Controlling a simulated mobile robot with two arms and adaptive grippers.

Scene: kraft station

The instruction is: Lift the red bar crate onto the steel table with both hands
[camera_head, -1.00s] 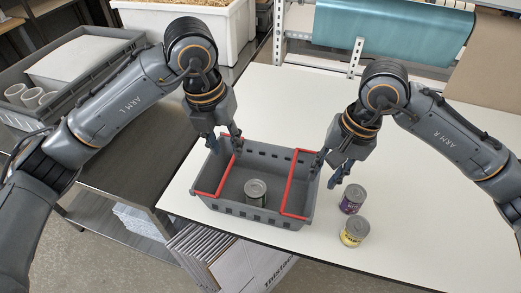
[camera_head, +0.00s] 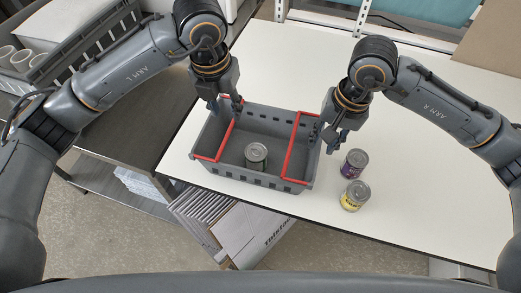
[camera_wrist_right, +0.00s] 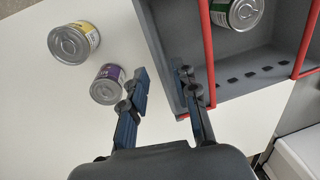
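The crate (camera_head: 257,182) is a grey open box with two red bars (camera_head: 300,140) across its top. It stands on the white table with a green-labelled can (camera_head: 256,155) inside. My left gripper (camera_head: 226,106) is open at the crate's far left corner, near the left red bar. My right gripper (camera_head: 335,132) is open at the crate's right wall. In the right wrist view its fingers (camera_wrist_right: 162,105) are apart, one at the crate wall (camera_wrist_right: 165,60) and one outside it. The steel table (camera_head: 140,120) is at the left, its surface partly hidden by my left arm.
A purple can (camera_head: 354,163) and a yellow can (camera_head: 355,195) stand right of the crate on the white table (camera_head: 430,190). A grey bin (camera_head: 90,50) with white contents stands at the upper left. Flat cardboard (camera_head: 250,235) leans below the table.

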